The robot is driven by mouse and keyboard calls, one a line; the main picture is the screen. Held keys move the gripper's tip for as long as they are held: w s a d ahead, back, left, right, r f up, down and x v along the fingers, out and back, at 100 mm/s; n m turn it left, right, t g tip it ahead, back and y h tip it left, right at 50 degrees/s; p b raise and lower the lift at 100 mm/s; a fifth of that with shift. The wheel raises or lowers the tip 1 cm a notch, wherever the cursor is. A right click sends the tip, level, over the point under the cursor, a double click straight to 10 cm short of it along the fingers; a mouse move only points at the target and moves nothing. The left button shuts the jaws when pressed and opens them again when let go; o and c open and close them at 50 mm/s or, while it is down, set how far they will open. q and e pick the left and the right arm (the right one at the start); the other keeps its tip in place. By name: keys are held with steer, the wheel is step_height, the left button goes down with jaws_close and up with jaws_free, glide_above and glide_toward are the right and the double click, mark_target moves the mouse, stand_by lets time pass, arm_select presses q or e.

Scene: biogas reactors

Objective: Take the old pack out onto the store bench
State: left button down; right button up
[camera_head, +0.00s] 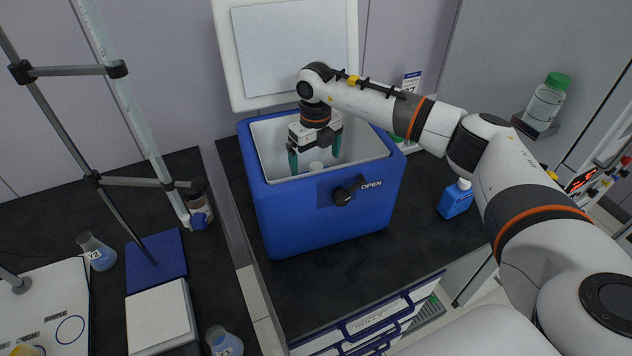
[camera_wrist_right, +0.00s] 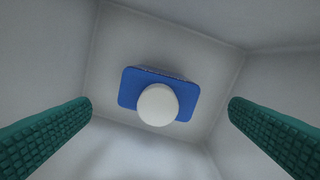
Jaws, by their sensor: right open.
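The old pack (camera_wrist_right: 130,92) is a blue block with a round white knob (camera_wrist_right: 158,104) on top, lying on the floor of the blue cool box (camera_head: 325,225). The box's white lid (camera_head: 296,50) stands open at the back. My right gripper (camera_head: 316,160) reaches down into the box from above, its green fingers spread wide. In the right wrist view the fingers (camera_wrist_right: 160,120) are on either side of the knob, apart from it, with nothing between them touching. My left gripper is out of view.
The box stands on a dark bench (camera_head: 310,285); a blue bottle (camera_head: 455,199) with a white cap stands to its right. A drawer unit (camera_head: 365,325) is below the front edge. At left are a stand with a glass tube (camera_head: 135,110), flasks (camera_head: 97,252) and a white block (camera_head: 160,315).

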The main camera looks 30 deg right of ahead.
mark_target(316, 165)
steer(key=shift+d+f+p, duration=0.1)
steer(key=shift+f+p, duration=0.25)
steer(key=shift+f, duration=1.35)
steer(key=shift+c, duration=0.2)
steer(key=shift+w+r, duration=0.1)
steer(key=c, duration=1.5)
